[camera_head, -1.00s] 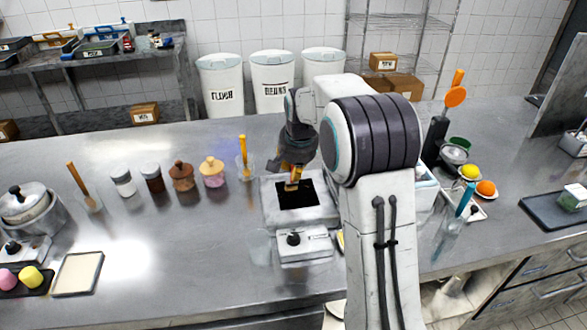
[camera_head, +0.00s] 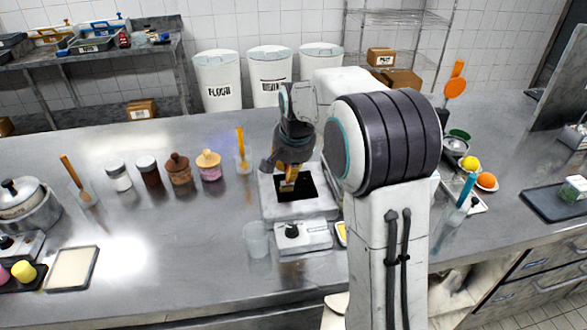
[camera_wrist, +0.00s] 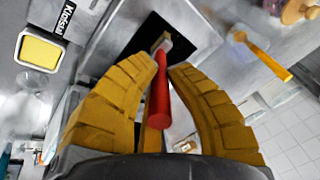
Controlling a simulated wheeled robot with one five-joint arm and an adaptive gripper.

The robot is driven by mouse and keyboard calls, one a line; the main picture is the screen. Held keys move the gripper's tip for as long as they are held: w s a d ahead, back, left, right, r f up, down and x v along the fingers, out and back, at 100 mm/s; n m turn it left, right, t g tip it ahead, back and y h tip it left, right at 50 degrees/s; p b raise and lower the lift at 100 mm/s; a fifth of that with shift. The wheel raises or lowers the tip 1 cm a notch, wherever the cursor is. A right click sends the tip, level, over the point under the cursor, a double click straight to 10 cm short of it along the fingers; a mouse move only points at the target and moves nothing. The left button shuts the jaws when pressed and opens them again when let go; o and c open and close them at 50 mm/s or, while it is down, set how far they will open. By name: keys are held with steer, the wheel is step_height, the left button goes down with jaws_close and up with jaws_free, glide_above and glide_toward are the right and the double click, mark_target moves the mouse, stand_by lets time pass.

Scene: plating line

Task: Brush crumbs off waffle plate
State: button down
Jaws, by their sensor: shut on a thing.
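The waffle plate is a black square (camera_head: 309,187) set in a pale grey appliance (camera_head: 275,207) on the steel counter. In the wrist view, the black plate (camera_wrist: 143,36) lies beyond my fingertips. My gripper (camera_wrist: 163,66) has yellow ribbed fingers and is shut on a brush with a red handle (camera_wrist: 159,98). The brush's pale head (camera_wrist: 162,41) points away from me, over the plate; I cannot tell whether it touches. In the head view my gripper (camera_head: 289,174) is low over the plate and partly covers it. I cannot make out any crumbs.
A clear cup (camera_head: 256,239) and a control box (camera_head: 303,236) stand in front of the appliance. A glass with an orange-handled utensil (camera_head: 243,155) and several jars (camera_head: 179,172) stand left. A yellow block in a dish (camera_wrist: 40,52) shows in the wrist view.

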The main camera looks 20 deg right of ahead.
steer(key=w+d+p, duration=0.1)
steer(key=w+p, duration=0.3)
steer(key=w, duration=0.2)
steer(key=shift+w+d+p, duration=0.15)
steer(key=shift+w+p, duration=0.25)
stand_by(0.4)
steer(key=shift+r, duration=0.2)
steer(key=shift+r+p, duration=2.35)
steer(key=shift+r, duration=0.55)
step_height(320, 180, up, 3)
steer(key=shift+f+p, duration=0.1)
steer(key=shift+p, duration=1.05)
